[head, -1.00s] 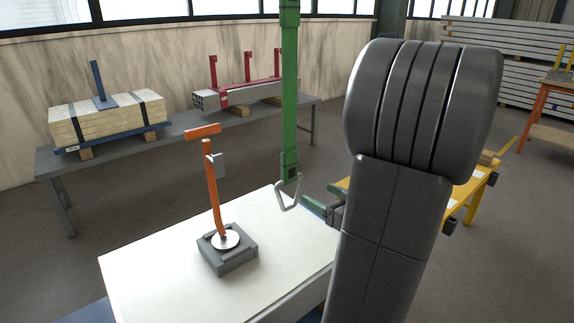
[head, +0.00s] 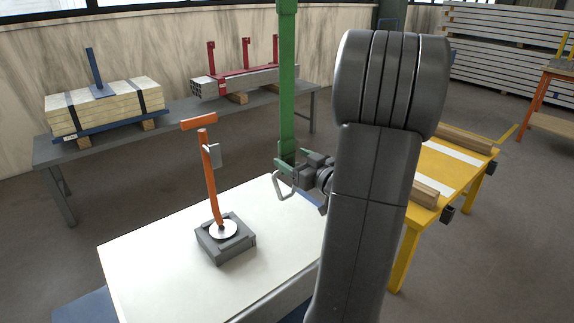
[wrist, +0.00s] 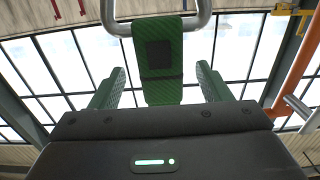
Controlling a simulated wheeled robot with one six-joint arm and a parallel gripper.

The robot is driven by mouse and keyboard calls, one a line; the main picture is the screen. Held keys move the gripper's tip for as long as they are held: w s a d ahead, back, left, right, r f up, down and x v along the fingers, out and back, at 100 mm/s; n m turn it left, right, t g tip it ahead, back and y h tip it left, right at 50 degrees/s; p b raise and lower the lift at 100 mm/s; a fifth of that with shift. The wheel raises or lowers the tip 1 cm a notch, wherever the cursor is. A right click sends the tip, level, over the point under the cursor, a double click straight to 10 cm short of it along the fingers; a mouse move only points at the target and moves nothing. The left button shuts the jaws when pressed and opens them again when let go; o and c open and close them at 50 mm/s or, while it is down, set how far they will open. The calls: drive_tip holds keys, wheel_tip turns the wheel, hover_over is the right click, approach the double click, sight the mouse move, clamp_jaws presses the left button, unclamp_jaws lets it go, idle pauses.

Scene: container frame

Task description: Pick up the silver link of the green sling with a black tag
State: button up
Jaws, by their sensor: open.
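The green sling (head: 287,80) hangs straight down from above the picture. Its silver link (head: 281,187) hangs at the lower end, over the white table. In the wrist view the link (wrist: 117,29) crosses the top, and the black tag (wrist: 158,54) is on the face of the sling end (wrist: 162,92). My gripper (head: 297,163) is level with the bottom of the sling in the head view. In the wrist view my gripper (wrist: 160,88) is open, with green fingers left and right of the sling end. I see no finger touching the sling or link.
An orange upright (head: 210,180) with a crossbar stands on a grey block (head: 227,247) on the white table (head: 150,270). It also shows at the right of the wrist view (wrist: 294,68). A yellow table (head: 425,215) stands behind my arm. A grey bench (head: 185,128) is at the back.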

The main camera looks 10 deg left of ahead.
sight(289, 157)
drive_tip(key=x, duration=0.3)
drive_tip(key=shift+a, duration=0.15)
drive_tip(key=shift+c, duration=0.4)
drive_tip(key=c, duration=1.2)
wheel_tip(289, 157, up, 10)
drive_tip(key=shift+p, duration=0.65)
drive_tip(key=shift+s+d+r+b, duration=0.1)
drive_tip(key=shift+s+d+r, duration=0.6)
drive_tip(key=shift+d+r, duration=0.2)
drive_tip(key=shift+s+d+r+b, duration=0.15)
drive_tip(key=shift+s+d+r, duration=0.6)
drive_tip(key=shift+d, duration=0.2)
drive_tip(key=shift+s+d+r+b, duration=0.1)
drive_tip(key=shift+s+d+r, duration=0.55)
drive_tip(key=shift+d+r, duration=0.25)
